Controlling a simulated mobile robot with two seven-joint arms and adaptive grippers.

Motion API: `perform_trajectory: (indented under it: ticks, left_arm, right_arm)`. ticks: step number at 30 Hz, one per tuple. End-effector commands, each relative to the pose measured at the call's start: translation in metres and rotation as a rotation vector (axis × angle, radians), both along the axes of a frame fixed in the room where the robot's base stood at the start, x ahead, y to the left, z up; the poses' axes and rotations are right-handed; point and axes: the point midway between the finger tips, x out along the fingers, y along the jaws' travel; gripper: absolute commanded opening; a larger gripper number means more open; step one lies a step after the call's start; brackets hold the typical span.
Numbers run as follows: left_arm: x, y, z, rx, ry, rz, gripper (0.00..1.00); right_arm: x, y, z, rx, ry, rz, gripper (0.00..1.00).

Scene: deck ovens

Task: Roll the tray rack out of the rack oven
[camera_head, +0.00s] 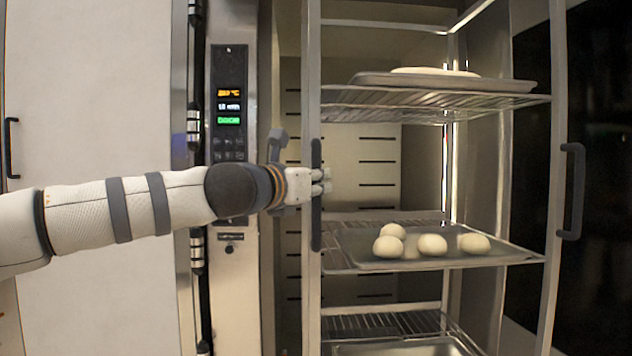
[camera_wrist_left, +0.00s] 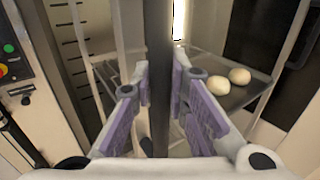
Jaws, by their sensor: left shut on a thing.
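The tray rack (camera_head: 312,90) is a tall metal frame with wire shelves, standing at the oven's opening. Its left post carries a dark vertical handle (camera_head: 316,235), and a second dark handle (camera_head: 572,190) is on the right post. My left gripper (camera_head: 322,182) is shut on the left handle. In the left wrist view the dark bar (camera_wrist_left: 159,60) runs between the purple-padded fingers (camera_wrist_left: 162,85). The rack oven (camera_head: 236,290) is behind and to the left, with a lit control panel (camera_head: 229,105). My right gripper is not in view.
A tray (camera_head: 500,252) with several pale dough balls (camera_head: 432,245) sits on the middle shelf. A tray (camera_head: 440,82) with a flat pale loaf (camera_head: 436,71) is above, and another tray (camera_head: 400,349) is below. A pale door panel (camera_head: 95,120) stands at left.

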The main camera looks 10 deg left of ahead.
Motion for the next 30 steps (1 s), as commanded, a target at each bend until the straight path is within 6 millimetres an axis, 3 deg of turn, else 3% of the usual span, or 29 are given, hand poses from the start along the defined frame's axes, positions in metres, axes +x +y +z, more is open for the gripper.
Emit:
perform_trajectory:
  ticks: [4, 5, 7, 17, 20, 30]
  left_arm:
    - [0.0, 0.0, 0.002, -0.001, -0.003, -0.001, 0.0]
    - [0.0, 0.0, 0.002, -0.001, -0.003, -0.001, 0.21]
    - [0.0, 0.0, 0.002, -0.001, -0.003, -0.001, 0.35]
    - [-0.003, 0.002, 0.001, 0.0, -0.001, 0.0, 0.35]
    - [-0.019, 0.007, 0.001, -0.001, -0.001, 0.0, 0.35]
    - [-0.1, 0.033, 0.002, -0.001, -0.004, 0.0, 0.35]
  right_arm:
    - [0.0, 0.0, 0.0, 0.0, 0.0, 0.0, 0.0]
    - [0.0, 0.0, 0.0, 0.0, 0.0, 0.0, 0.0]
    - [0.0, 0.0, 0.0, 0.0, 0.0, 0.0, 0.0]
    - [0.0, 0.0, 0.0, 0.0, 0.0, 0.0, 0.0]
    - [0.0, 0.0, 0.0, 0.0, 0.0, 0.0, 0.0]
    - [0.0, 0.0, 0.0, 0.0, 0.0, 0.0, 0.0]
